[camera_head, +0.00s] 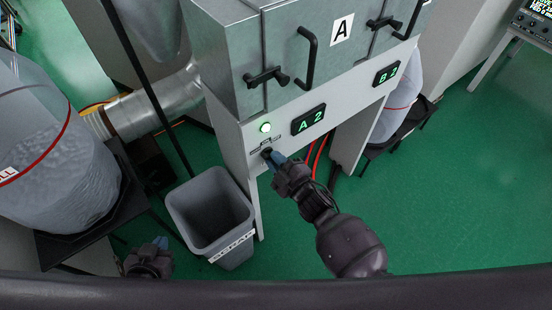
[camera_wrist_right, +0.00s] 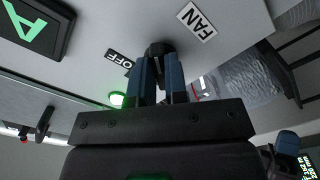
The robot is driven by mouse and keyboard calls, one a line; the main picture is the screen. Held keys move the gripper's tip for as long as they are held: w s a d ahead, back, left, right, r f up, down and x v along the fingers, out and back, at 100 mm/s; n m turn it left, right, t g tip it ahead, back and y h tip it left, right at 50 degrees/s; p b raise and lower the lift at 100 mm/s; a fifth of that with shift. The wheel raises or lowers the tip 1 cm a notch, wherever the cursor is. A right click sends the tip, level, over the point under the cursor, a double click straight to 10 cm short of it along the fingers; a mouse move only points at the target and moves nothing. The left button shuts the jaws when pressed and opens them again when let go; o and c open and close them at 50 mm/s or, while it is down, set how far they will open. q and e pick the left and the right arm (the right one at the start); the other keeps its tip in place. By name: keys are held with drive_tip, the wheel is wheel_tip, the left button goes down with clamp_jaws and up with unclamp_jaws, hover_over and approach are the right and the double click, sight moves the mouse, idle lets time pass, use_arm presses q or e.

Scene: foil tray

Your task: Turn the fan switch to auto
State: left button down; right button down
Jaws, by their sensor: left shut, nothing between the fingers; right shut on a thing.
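The fan switch is a black knob (camera_wrist_right: 160,47) on the grey cabinet front. In the right wrist view it sits between a FAN label (camera_wrist_right: 197,21) and an OFF label (camera_wrist_right: 118,61). My right gripper (camera_wrist_right: 161,68) has its blue fingers shut on the knob and partly hides it. In the head view my right gripper (camera_head: 276,157) is at the panel, just below the green lamp. An AUTO label cannot be made out. My left gripper (camera_head: 161,243) is shut and empty at the lower left, away from the cabinet.
A lit green lamp (camera_head: 265,127) and an A 2 display (camera_head: 308,119) are on the panel (camera_head: 235,133). A grey bin (camera_head: 181,206) stands on the floor below. A large clear bag (camera_head: 45,150) is at the left. The green floor at the right is clear.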

use_arm(q)
drive_tip(key=shift+w+d+r, duration=0.1)
drive_tip(key=shift+w+r, duration=0.4)
drive_tip(key=shift+r, duration=0.15)
use_arm(e)
drive_tip(key=shift+m, duration=0.7)
use_arm(q)
drive_tip(key=shift+w, duration=0.1)
use_arm(e)
drive_tip(key=c, duration=1.1)
unclamp_jaws()
drive_tip(key=shift+c, duration=0.2)
use_arm(q)
drive_tip(key=shift+s, duration=0.2)
drive_tip(key=shift+s, duration=0.1)
use_arm(e)
drive_tip(key=shift+s+d, duration=0.1)
use_arm(q)
drive_tip(key=shift+w+r+p, duration=0.35)
drive_tip(key=shift+r+p, duration=0.1)
use_arm(e)
drive_tip(key=v, duration=1)
drive_tip(key=shift+s+d, duration=0.15)
drive_tip(key=shift+s, duration=0.1)
use_arm(q)
drive_tip(key=shift+s+f, duration=0.1)
drive_tip(key=shift+s, duration=0.1)
